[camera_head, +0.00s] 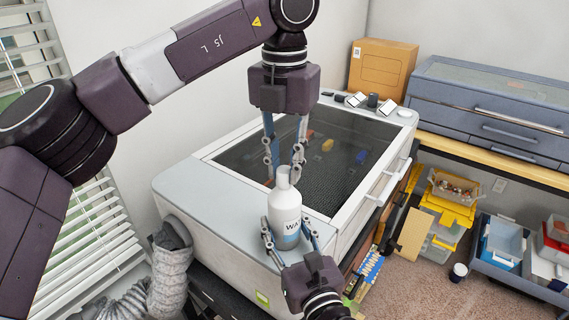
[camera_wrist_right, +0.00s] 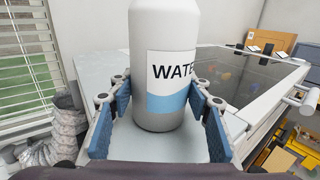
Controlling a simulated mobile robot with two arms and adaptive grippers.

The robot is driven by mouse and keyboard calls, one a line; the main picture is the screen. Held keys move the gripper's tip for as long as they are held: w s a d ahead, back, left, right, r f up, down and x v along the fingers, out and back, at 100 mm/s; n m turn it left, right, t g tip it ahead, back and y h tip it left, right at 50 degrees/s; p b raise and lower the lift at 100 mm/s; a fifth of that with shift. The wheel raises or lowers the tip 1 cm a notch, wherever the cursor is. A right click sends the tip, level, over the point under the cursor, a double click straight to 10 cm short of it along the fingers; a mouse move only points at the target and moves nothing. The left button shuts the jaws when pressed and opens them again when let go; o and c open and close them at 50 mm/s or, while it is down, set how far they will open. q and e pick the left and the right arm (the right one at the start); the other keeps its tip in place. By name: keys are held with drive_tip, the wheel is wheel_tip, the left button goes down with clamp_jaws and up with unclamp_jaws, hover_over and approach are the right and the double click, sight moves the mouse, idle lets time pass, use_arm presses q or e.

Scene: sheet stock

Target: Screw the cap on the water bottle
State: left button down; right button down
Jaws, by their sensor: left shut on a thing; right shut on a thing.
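A white water bottle (camera_head: 285,214) with a blue-and-white label stands upright on the pale front ledge of the machine. Its lower body fills the middle of the right wrist view (camera_wrist_right: 165,60), where its top is cut off. My right gripper (camera_head: 288,238) reaches in from the front and is shut on the bottle's lower body, one blue-padded finger on each side. My left gripper (camera_head: 284,168) points straight down over the bottle and is shut on the white cap (camera_head: 283,170) at its top. I cannot make out the seam between cap and neck.
The machine's dark glass lid (camera_head: 335,150) lies behind the bottle. A cardboard box (camera_head: 382,66) and a blue-grey drawer chest (camera_head: 490,105) stand at the back. A ribbed grey hose (camera_head: 170,265) hangs at the left. Yellow bins (camera_head: 450,190) sit at the right.

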use_arm(q)
drive_tip(key=m, duration=0.6)
drive_tip(key=shift+m, duration=0.4)
drive_tip(key=c, duration=1.7)
unclamp_jaws()
drive_tip(key=shift+c, duration=0.2)
drive_tip(key=shift+r, duration=2.3)
